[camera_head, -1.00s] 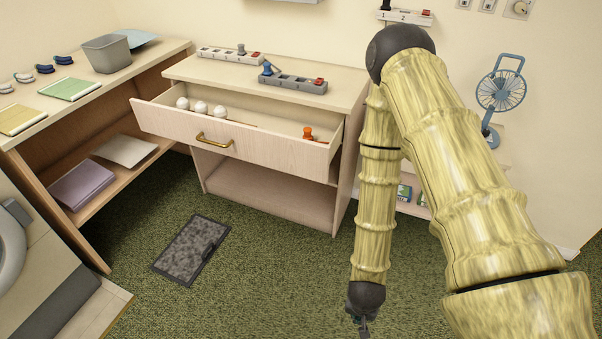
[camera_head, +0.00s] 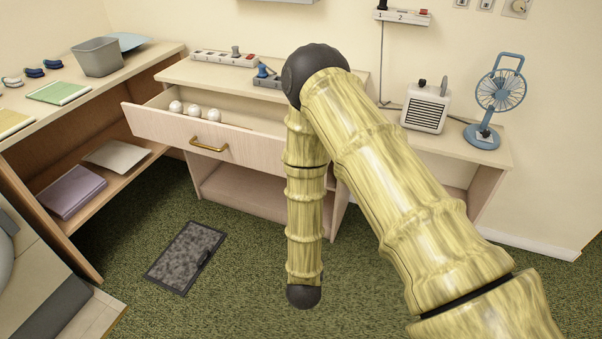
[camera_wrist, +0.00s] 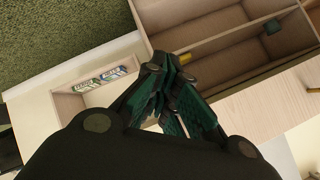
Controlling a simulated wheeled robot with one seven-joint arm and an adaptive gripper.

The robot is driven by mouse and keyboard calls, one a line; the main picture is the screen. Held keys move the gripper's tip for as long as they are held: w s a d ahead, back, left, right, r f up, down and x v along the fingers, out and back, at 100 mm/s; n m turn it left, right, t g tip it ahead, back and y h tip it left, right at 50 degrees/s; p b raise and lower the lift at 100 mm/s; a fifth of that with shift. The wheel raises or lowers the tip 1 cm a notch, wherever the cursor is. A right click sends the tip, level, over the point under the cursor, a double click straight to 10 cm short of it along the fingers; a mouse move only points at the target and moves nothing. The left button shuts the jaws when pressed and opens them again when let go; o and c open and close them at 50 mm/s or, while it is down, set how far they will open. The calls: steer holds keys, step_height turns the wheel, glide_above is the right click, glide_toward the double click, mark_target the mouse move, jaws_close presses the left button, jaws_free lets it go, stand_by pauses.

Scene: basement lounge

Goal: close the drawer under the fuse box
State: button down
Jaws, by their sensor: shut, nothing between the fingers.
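The drawer (camera_head: 160,126) stands pulled out of the pale wooden cabinet, with a brass handle (camera_head: 208,146) on its front. White balls (camera_head: 194,112) lie inside it. Its right end is hidden behind my arm. Above, the lower edge of a grey box (camera_head: 283,1) shows on the wall; most of it is out of frame. My gripper (camera_wrist: 168,65) is seen in the wrist view, its green-padded fingers shut and empty. A brown wooden compartment lies beyond the fingertips there; I cannot tell whether the fingers touch it. In the head view the fingers are hidden.
Power strips (camera_head: 222,58) lie on the cabinet top (camera_head: 178,72). A side table at right holds a heater (camera_head: 425,108) and a blue fan (camera_head: 484,134). A shelf unit stands at left. A dark grey mat (camera_head: 185,257) lies on the open green carpet before the cabinet.

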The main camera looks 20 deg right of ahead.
steer(key=w+a+r+m+t+h, duration=0.2)
steer(key=w+a+r+m+h, duration=0.1)
steer(key=w+r+m, duration=0.4)
steer(key=w+a+r+m+t+h, duration=0.2)
steer(key=w+r+m+h, duration=0.25)
steer(key=r, duration=0.35)
steer(key=p+x, duration=0.1)
steer(key=x, duration=1.2)
steer(key=shift+w+f+y+p, duration=0.2)
steer(key=shift+y+p, duration=0.1)
steer(key=shift+y, duration=0.15)
steer(key=shift+m, duration=0.35)
steer(key=b+x, duration=0.9)
steer(key=x, duration=1.3)
steer(key=shift+w+d+r+b, duration=0.15)
steer(key=shift+w+d+b, duration=0.05)
steer(key=shift+w+b, duration=0.15)
steer(key=shift+w+d+r, duration=0.1)
steer(key=shift+w+d, duration=0.2)
steer(key=shift+w, duration=0.05)
steer(key=shift+d+r, duration=0.1)
steer(key=shift+r, duration=0.15)
steer(key=shift+w+r, duration=0.1)
steer(key=shift+r, duration=0.05)
